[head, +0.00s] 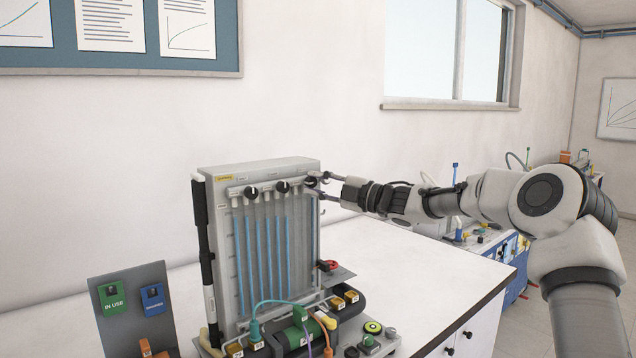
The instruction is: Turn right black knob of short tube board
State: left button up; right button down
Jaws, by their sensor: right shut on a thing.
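The short tube board (262,250) stands upright on the white bench, a grey panel with several blue-filled tubes. A row of black knobs runs along its top: a left knob (250,191), a middle knob (282,187) and the right black knob (310,182). My right gripper (318,184) reaches in from the right at the board's top right corner. Its fingers are closed around the right black knob and partly cover it. The knob's turn angle is too small to read. My left gripper is not in view.
Coloured hoses, a green cylinder (301,337) and yellow-topped blocks crowd the board's foot. A black-and-white rod (205,255) stands along its left side. A grey panel with green and blue tags (133,305) is at the left. The bench top (420,275) is clear to the right.

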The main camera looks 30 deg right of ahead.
dwell(0.5)
jog(key=c, duration=1)
grip_release()
jog(key=shift+o, duration=0.4)
jog(key=shift+w, duration=0.1)
jog(key=v, duration=0.7)
jog(key=shift+s+d, duration=0.15)
jog(key=shift+s, duration=0.05)
